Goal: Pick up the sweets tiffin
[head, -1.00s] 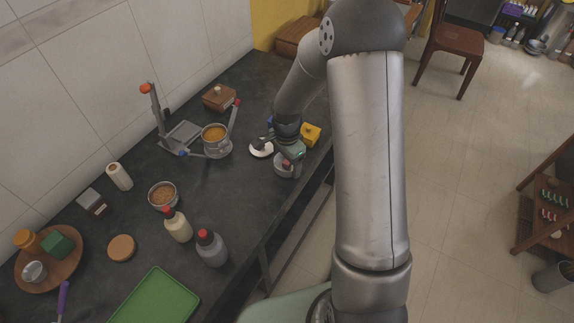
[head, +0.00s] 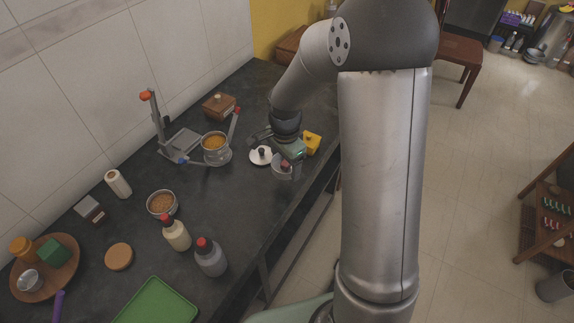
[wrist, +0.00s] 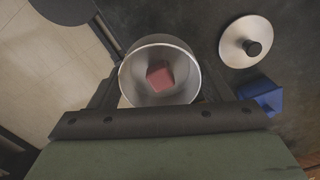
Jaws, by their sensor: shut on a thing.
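The sweets tiffin is a small round open steel canister (head: 279,171) with a reddish-pink piece inside, near the counter's right edge. In the wrist view the tiffin (wrist: 128,82) sits between my fingers, and its pink sweet (wrist: 160,76) shows at the bottom. My gripper (head: 284,164) is shut on the tiffin's sides, and the arm reaches in from the right. The tiffin seems to be slightly above the counter; its base is hard to see. A steel lid with a dark knob (head: 261,156) lies just left of it, also in the wrist view (wrist: 236,50).
A grey stand (head: 186,153) with a steel tin of orange food (head: 215,148) is farther left. A yellow object (head: 312,143) is close behind my gripper. A blue object (wrist: 262,97) lies near the lid. Bottles (head: 177,236) (head: 211,258) stand nearer the front. Counter between is clear.

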